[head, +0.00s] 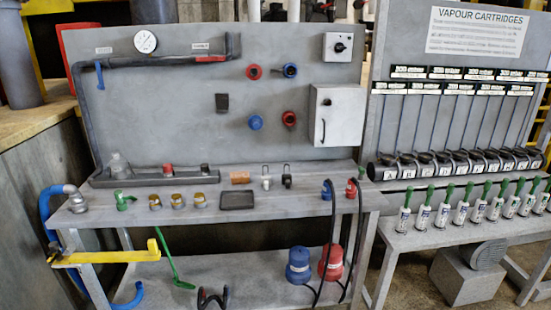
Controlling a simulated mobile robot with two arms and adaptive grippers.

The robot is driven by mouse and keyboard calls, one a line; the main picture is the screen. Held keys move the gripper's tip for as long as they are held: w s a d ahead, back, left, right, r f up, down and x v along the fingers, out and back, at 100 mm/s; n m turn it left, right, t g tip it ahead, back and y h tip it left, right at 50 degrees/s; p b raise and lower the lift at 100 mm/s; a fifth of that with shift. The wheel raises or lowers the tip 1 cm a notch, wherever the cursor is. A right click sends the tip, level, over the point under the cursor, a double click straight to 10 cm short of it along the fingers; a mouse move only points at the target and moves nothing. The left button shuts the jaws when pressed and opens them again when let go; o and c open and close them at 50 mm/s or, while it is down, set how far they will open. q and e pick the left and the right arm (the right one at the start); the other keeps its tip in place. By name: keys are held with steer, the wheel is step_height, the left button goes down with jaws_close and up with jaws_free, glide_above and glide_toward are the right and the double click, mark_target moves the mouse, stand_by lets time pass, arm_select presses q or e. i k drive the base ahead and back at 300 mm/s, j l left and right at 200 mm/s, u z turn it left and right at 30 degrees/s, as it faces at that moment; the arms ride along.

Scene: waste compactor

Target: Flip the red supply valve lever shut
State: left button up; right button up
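The red lever (210,59) is on the dark pipe (150,62) that runs along the top of the grey back panel. It lies roughly level, in line with the pipe, near the pipe's right end. A small label (200,46) is above it, too small to read. A blue lever (99,75) on the same pipe, at the left, points down, across the pipe. Neither of my grippers shows in the head view, and nothing touches the red lever.
A pressure gauge (145,42) is above the pipe. Red and blue fittings and a grey box (337,115) are on the panel to the right. The workbench (330,172) below holds a dark trough (140,181), brass fittings and small parts. A cartridge rack (455,160) stands at right.

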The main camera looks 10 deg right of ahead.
mark_target(210, 59)
steer(key=i+j+z, duration=0.15)
steer(key=i+z, duration=0.2)
steer(key=i+j+z, duration=0.35)
steer(key=i, duration=0.15)
steer(key=i+j+z, duration=0.35)
